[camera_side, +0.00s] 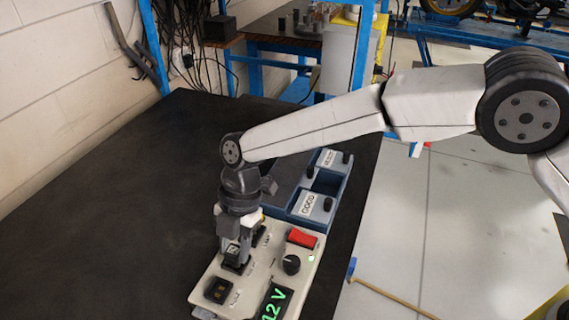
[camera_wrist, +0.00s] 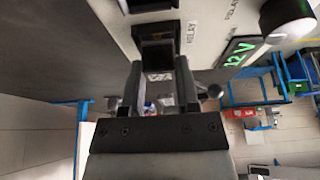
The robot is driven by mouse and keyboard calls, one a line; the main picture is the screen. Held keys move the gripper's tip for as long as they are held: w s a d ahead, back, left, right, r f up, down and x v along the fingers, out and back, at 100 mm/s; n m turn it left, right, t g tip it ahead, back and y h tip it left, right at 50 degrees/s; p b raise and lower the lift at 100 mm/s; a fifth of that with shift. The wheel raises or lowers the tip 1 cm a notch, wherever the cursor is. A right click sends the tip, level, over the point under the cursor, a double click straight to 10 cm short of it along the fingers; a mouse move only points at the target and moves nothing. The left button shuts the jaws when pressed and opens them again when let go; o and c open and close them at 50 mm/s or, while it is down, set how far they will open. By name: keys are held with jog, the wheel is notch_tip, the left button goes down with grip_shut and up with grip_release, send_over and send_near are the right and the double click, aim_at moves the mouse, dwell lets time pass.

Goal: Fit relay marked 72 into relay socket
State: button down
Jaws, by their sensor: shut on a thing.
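My gripper (camera_side: 233,250) points down over the pale test panel (camera_side: 212,270) in the side view. It is shut on a small relay (camera_side: 231,255), which sits between the fingers just above or at the panel's upper dark socket (camera_side: 238,267). In the wrist view, the relay's marked face (camera_wrist: 158,77) shows between the two fingers, its digits too blurred to read surely. A dark socket (camera_wrist: 157,40) labelled RELAY lies right beyond it. I cannot tell whether the relay touches the socket. A second dark socket (camera_side: 218,291) shows nearer the camera in the side view.
The panel also carries a red switch (camera_side: 302,238), a black knob (camera_side: 291,265) and a green 12 V display (camera_side: 273,304). A blue tray (camera_side: 341,187) with labelled compartments stands behind the panel. The dark mat (camera_side: 120,220) on the left is clear.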

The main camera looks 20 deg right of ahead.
jog(key=shift+c, duration=1.3)
grip_release()
jog(key=shift+r, duration=0.2)
jog(key=shift+r, duration=3.35)
